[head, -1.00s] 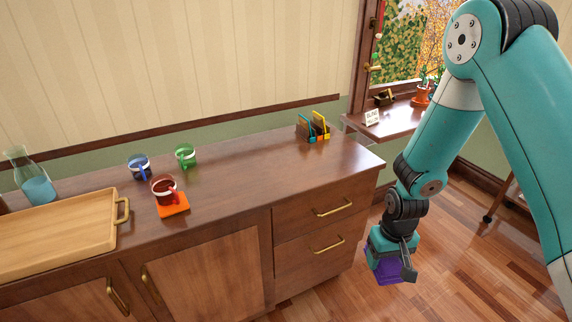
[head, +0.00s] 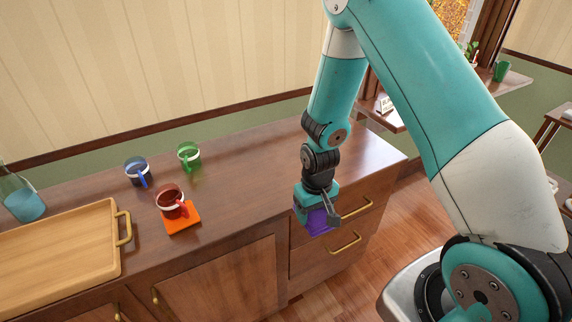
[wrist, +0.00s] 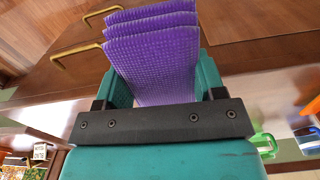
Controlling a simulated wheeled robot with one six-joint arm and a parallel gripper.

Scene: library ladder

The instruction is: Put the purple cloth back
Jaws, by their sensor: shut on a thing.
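The purple cloth (head: 318,220) is folded in layers with a waffle-like weave. My gripper (head: 320,205) is shut on it. In the wrist view the cloth (wrist: 152,55) stands out from between the two teal fingers, its folded layers at the far end. In the head view my gripper holds the cloth in front of the sideboard's drawers, near the right end of the counter. The cloth's lower part shows below the fingers; its upper part is hidden by them.
On the sideboard (head: 245,165) are a blue mug (head: 137,170), a green mug (head: 189,155), and a red mug (head: 170,198) on an orange cloth (head: 183,219). A wooden tray (head: 60,245) and a glass carafe (head: 20,197) stand left. The drawer handles (head: 344,243) stick out near my gripper.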

